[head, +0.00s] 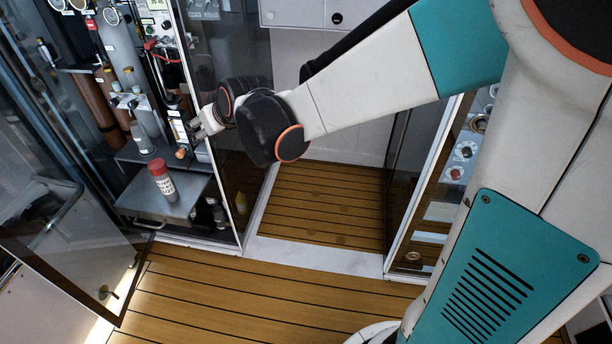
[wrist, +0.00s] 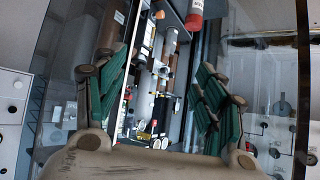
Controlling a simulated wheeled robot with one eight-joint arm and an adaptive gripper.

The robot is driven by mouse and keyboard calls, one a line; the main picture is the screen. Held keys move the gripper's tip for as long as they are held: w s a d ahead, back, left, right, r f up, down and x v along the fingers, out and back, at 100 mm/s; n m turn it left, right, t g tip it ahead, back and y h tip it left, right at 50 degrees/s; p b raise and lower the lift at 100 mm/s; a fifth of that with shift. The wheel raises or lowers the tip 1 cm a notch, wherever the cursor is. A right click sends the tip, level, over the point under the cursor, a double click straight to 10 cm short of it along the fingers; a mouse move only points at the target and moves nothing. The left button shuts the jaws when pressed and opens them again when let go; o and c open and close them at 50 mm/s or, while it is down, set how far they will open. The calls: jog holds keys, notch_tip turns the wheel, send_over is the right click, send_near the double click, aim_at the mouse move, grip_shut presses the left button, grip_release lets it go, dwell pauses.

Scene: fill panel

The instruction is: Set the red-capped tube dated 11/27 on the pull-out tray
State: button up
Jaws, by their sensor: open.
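A tube with a red cap (head: 162,180) and a white printed label stands upright on the grey pull-out tray (head: 140,198) in the head view. Its date is too small to read. The tube also shows at the top edge of the wrist view (wrist: 195,18), partly cut off. My gripper (head: 203,124) is up and to the right of the tube, apart from it, at the cabinet opening; my wrist partly hides it. In the wrist view my gripper (wrist: 162,95) has its green-padded fingers spread wide, with nothing held between them.
The open cabinet behind the tray holds gas cylinders (head: 122,50), gauges and valves. A glass door (head: 75,235) stands open at the left. A dark glass panel (head: 235,50) borders the cabinet on the right. The wooden floor (head: 230,300) in front is clear.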

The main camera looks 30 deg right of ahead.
jog(key=s+d+m+g+h, duration=0.1)
jog(key=s+d, duration=0.3)
jog(key=s, duration=1)
jog(key=s+d+m+g+h, duration=0.1)
jog(key=s+d, duration=0.4)
jog(key=s, duration=0.9)
jog(key=shift+d+r+g, duration=0.2)
jog(key=shift+r+g, duration=0.15)
jog(key=shift+g, duration=0.05)
